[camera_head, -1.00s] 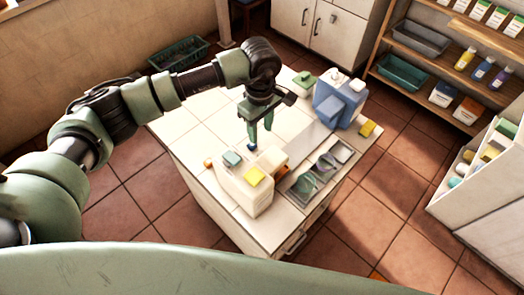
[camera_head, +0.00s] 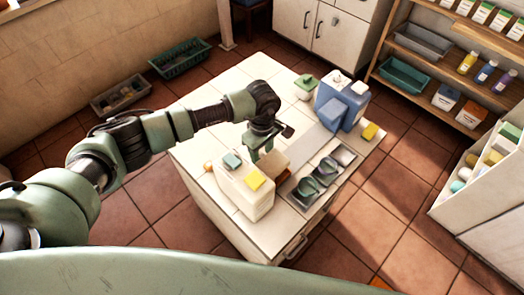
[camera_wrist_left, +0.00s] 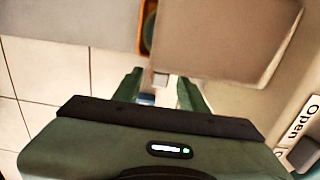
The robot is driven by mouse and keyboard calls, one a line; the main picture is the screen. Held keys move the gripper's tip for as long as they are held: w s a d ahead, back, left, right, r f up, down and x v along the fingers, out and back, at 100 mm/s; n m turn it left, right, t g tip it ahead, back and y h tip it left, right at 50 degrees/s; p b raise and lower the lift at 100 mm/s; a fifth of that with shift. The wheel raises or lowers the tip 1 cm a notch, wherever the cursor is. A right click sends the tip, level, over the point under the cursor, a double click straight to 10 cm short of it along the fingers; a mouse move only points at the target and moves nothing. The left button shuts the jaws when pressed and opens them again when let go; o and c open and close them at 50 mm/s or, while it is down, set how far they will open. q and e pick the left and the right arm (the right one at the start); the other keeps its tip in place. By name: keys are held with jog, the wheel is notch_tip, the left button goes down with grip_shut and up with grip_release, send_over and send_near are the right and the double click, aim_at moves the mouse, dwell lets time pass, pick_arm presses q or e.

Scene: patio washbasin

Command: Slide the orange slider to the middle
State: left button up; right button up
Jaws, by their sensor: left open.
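My left gripper (camera_head: 260,146) is above the tiled counter, just behind the cream box with the teal and yellow tops; its fingertips are partly hidden there. In the left wrist view the gripper (camera_wrist_left: 160,86) is open, its two green fingers apart. A small pale block (camera_wrist_left: 160,80) shows between the fingertips; I cannot tell whether they touch it. An orange part (camera_wrist_left: 149,25) with a dark round piece lies beyond the fingers, beside a beige-brown body. A small orange knob (camera_head: 208,166) also shows at the cream box's left side. I cannot tell which orange part is the slider.
The cream box (camera_head: 246,195) stands on the counter (camera_head: 205,148) near its front left. An "Open" label (camera_wrist_left: 300,125) shows at the wrist view's right.

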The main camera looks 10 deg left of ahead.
pick_arm(q)
grip_shut()
dwell(1.4)
